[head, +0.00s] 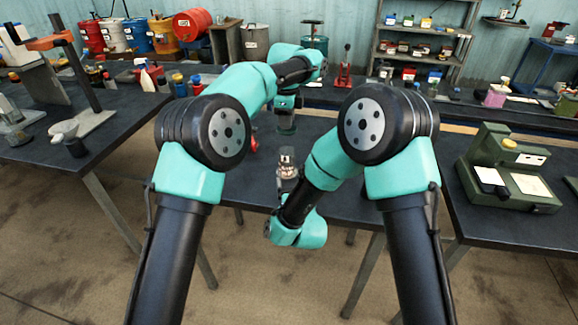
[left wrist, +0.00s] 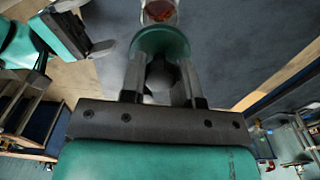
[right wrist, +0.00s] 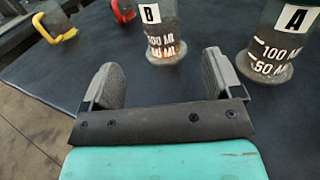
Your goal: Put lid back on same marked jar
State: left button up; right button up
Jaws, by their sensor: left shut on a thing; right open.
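My left gripper (left wrist: 162,85) is shut on a round green lid (left wrist: 160,40). A clear jar with reddish contents (left wrist: 160,10) shows just beyond the lid, cut by the frame; the two are apart in that view. Whether the lid carries a mark cannot be read. In the right wrist view, a clear jar labelled B (right wrist: 152,18) stands ahead of my open, empty right gripper (right wrist: 160,75). A jar labelled A (right wrist: 278,50) stands to its right. Both jars' tops are cut off there. In the head view my arms hide much of the work area.
A yellow-handled item (right wrist: 55,28) and a red-handled item (right wrist: 122,10) stand on the dark table left of jar B. A green device (head: 510,170) sits at the right in the head view. The table between my right gripper and the handled items is clear.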

aim_at(288, 163)
jog(key=w, duration=0.4)
jog(key=w+a, duration=0.1)
jog(key=w, duration=0.3)
jog(key=w+a, duration=0.1)
jog(key=w, duration=0.3)
dwell(0.3)
jog(key=shift+s, duration=0.1)
jog(key=c, duration=1.4)
pick_arm(q)
jog(key=shift+f, duration=2.55)
